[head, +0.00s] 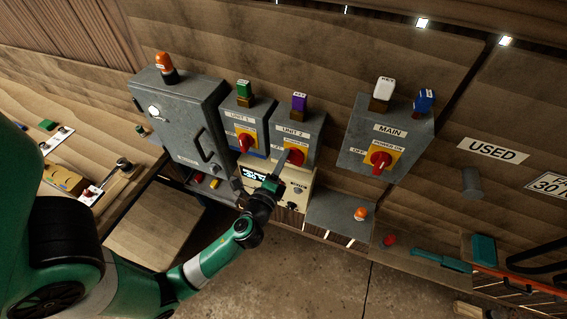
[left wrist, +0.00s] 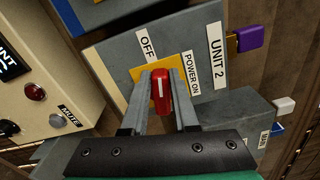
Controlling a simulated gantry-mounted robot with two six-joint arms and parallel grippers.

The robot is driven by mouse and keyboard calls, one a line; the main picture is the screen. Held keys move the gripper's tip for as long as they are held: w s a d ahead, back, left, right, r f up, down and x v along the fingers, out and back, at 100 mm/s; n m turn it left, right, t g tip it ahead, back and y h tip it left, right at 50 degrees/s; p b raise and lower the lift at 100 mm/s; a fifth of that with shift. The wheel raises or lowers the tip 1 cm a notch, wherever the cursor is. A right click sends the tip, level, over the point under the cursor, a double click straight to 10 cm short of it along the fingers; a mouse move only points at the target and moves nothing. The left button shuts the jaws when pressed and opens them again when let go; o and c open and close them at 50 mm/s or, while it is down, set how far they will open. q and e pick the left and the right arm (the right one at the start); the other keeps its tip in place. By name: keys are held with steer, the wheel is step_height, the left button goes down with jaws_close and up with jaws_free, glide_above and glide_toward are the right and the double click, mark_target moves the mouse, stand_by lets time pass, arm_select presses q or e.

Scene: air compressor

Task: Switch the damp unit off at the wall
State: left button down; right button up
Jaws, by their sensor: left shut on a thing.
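The UNIT 2 switch box (head: 305,125) is grey with a yellow plate, OFF and POWER ON labels and a red knob (head: 296,157). In the left wrist view the red knob (left wrist: 161,92) sits between my two fingers. My left gripper (head: 281,165) is shut on it; it also shows in the left wrist view (left wrist: 160,105). I cannot tell exactly which label the knob points to. The UNIT 1 box (head: 238,116) stands left of it with its own red knob (head: 243,141). No label reading "damp" is legible. My right gripper is not in view.
The MAIN box (head: 412,130) with a red knob (head: 379,160) is to the right. A beige panel with a lit display (head: 256,176) sits below the unit boxes. A grey cabinet (head: 181,120) stands left. A shelf below right holds a green tool (head: 440,260).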

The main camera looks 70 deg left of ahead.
arm_select(q)
steer(key=shift+f+n+b, duration=0.35)
steer(key=shift+n+b, duration=0.45)
steer(key=shift+n, duration=0.5)
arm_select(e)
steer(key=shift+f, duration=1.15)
arm_select(q)
steer(key=c, duration=0.7)
jaws_free()
